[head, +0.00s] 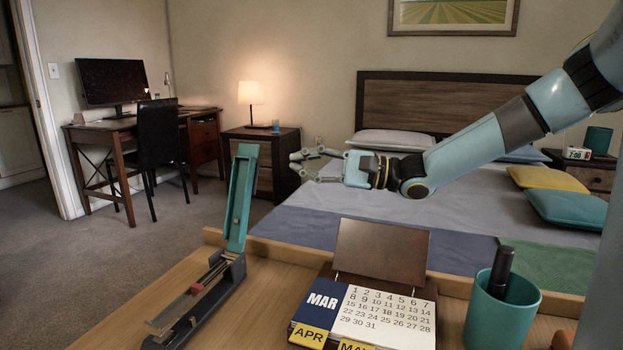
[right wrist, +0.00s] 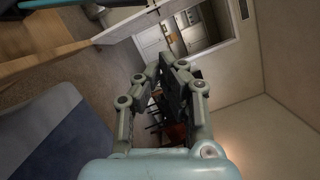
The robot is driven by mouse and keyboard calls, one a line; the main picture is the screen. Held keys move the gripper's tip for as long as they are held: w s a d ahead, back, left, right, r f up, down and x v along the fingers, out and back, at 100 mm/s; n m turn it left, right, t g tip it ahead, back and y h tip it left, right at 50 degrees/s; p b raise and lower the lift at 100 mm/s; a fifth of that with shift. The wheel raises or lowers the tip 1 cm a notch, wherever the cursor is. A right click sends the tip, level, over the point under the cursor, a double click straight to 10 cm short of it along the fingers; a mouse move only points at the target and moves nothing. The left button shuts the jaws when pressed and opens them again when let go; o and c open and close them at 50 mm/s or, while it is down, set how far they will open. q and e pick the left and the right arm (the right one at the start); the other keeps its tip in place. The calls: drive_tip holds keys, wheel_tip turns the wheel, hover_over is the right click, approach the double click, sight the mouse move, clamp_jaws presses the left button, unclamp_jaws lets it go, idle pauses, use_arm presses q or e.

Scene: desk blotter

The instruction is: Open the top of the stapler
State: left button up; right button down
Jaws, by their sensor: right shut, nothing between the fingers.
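The stapler (head: 203,292) stands on the wooden desk at the left, with a dark base and a silver and red magazine. Its teal top (head: 241,198) is swung up steeply from the hinge at the rear of the base, so the stapler is open. My right gripper (head: 297,166) is shut and empty, in the air to the right of the raised top and apart from it. Its fingers also show in the right wrist view (right wrist: 168,68). A teal strip at the top left of that view may be part of the stapler. My left gripper is not in view.
A desk calendar (head: 380,315) with a brown backboard stands right of the stapler. A teal cup (head: 502,313) holding a dark pen-like object is at the right. Bare desk lies between stapler and calendar. A low wooden rim runs along the desk's far edge.

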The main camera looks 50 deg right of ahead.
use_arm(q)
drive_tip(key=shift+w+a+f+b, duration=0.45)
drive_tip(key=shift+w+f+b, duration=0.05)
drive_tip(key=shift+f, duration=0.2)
use_arm(e)
drive_tip(key=w+a+r, duration=0.2)
drive_tip(key=w+a, duration=0.1)
drive_tip(key=a, duration=0.3)
drive_tip(key=shift+w, duration=0.25)
